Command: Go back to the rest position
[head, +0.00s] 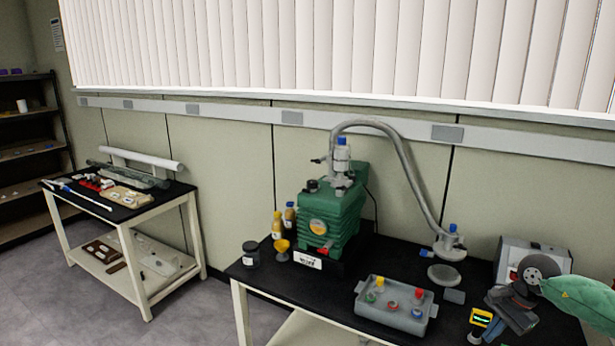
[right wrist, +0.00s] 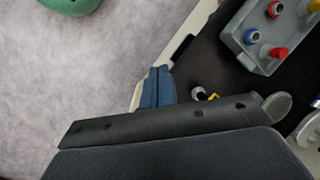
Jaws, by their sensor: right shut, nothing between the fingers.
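My right gripper (head: 492,332) is at the lower right of the head view, at the front of the black bench (head: 452,318). Its fingers are shut with nothing between them. In the right wrist view the shut blue fingertips (right wrist: 158,88) show over the bench's pale front edge, with grey floor to the left. My left gripper is not in view.
A grey tray (head: 384,319) with coloured-capped pieces lies left of the gripper. A green pump (head: 335,222) with a hose (head: 412,180) and a grey machine (head: 520,255) stand behind. Floor (right wrist: 70,80) before the bench is clear.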

